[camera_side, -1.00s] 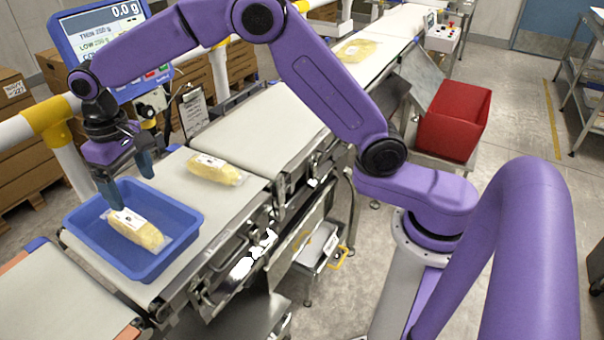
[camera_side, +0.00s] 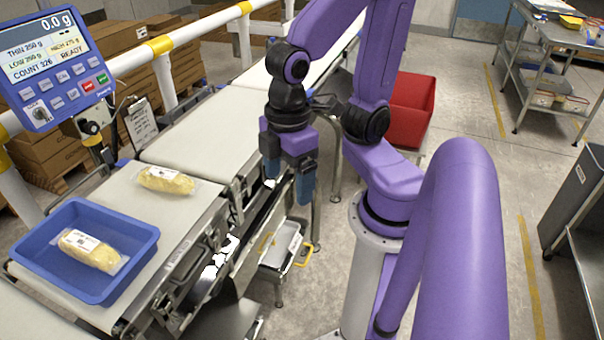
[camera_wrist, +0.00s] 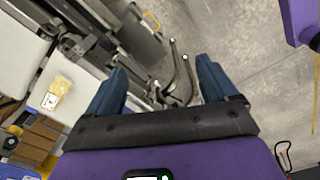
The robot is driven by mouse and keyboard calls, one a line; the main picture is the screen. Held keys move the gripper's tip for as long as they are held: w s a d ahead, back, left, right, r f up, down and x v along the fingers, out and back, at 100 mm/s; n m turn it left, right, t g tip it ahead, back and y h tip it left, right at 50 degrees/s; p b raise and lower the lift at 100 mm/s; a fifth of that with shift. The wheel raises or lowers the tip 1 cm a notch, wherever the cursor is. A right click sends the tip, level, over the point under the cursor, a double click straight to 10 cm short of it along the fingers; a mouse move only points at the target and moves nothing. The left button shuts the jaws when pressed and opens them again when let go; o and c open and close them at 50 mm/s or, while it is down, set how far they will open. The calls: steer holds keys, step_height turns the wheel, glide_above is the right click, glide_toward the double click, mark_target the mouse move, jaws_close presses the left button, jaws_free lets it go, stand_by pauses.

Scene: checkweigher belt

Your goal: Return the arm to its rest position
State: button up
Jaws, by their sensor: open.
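My gripper (camera_side: 289,180) hangs at the near side of the belt frame, close to my arm's base, with its blue fingers pointing down. In the wrist view my gripper (camera_wrist: 160,95) is open, with nothing between its fingers. A blue tray (camera_side: 128,275) sits on the belt at the left. A pale yellow wrapped pack (camera_side: 92,250) with a white label lies inside it. A second wrapped pack (camera_side: 166,181) lies on the belt behind the tray; a pack (camera_wrist: 58,92) also shows in the wrist view.
A scale display (camera_side: 55,65) reading 0.0 g stands at the back left. A red bin (camera_side: 410,108) stands behind my arm. Open floor (camera_side: 470,120) lies to the right.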

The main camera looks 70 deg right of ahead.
steer(key=shift+s+d+f+n, duration=0.15)
steer(key=shift+s+d+f, duration=0.05)
steer(key=shift+s+d, duration=0.3)
steer(key=shift+s+d+f+n, duration=0.15)
steer(key=shift+s+d, duration=0.25)
steer(key=shift+s, duration=0.15)
